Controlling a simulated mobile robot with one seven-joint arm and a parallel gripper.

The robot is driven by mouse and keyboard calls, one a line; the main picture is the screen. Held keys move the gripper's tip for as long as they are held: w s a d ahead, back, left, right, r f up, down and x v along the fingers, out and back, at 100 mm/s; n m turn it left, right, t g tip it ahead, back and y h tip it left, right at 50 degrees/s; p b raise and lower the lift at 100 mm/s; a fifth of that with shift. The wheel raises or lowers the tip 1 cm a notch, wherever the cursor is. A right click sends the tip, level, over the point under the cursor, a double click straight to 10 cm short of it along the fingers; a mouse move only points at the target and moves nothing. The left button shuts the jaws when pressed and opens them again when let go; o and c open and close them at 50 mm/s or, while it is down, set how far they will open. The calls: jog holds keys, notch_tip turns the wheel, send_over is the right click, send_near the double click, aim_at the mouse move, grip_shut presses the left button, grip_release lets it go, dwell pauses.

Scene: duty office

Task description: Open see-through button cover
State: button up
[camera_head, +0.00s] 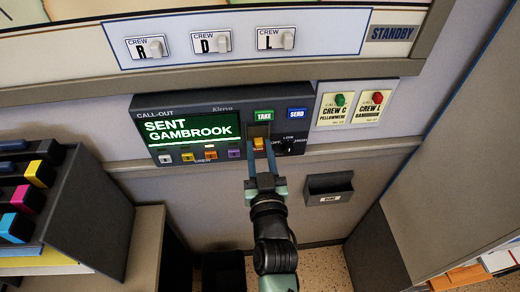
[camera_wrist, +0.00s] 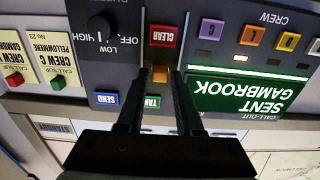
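The call-out panel (camera_head: 220,124) is on the wall, with a lit green screen reading SENT GAMBROOK. My gripper (camera_head: 260,146) reaches up to it, its two fingers apart.
The blue SEND button (camera_head: 296,114) and a black rotary knob (camera_head: 289,147) are right of the gripper. Coloured crew buttons (camera_head: 210,156) line the panel's lower edge. A small dark tray (camera_head: 329,188) is on the wall below right. A black rack (camera_head: 80,205) stands at left.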

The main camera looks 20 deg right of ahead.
jog(key=shift+o, duration=1.1)
jog(key=b+v, duration=0.2)
jog(key=v, duration=1.1)
jog(key=shift+b, duration=0.3)
